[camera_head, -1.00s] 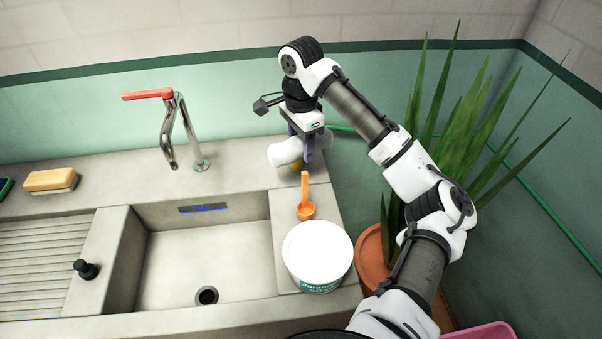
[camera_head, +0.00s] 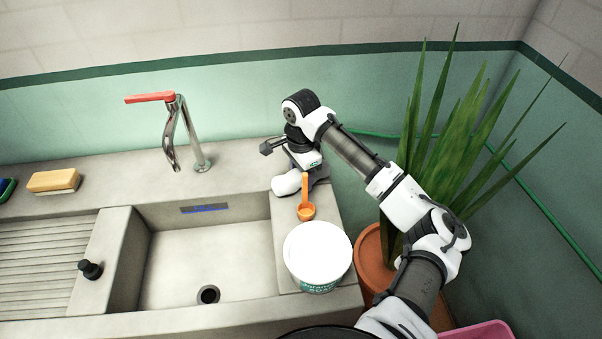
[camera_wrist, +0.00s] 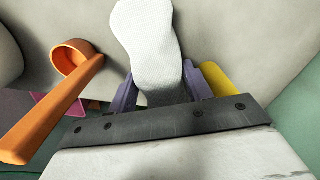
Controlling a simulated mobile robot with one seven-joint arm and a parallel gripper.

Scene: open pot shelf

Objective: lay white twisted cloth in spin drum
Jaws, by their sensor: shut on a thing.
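The white twisted cloth (camera_head: 287,184) is at the back of the counter to the right of the basin. In the wrist view the cloth (camera_wrist: 148,45) runs between the two purple fingers of my gripper (camera_wrist: 160,88), which is shut on it. One pale rounded end sticks out past the fingers. In the head view my gripper (camera_head: 312,177) is low over the counter, and its fingertips are largely hidden. I cannot tell whether the cloth touches the counter. I cannot make out a spin drum in either view.
An orange scoop (camera_head: 306,209) and a white lidded tub (camera_head: 318,255) stand close in front of the cloth. A yellow object (camera_wrist: 220,80) lies beside one finger. The faucet (camera_head: 185,135) rises behind the empty basin (camera_head: 205,255). A potted plant (camera_head: 376,262) stands to the right.

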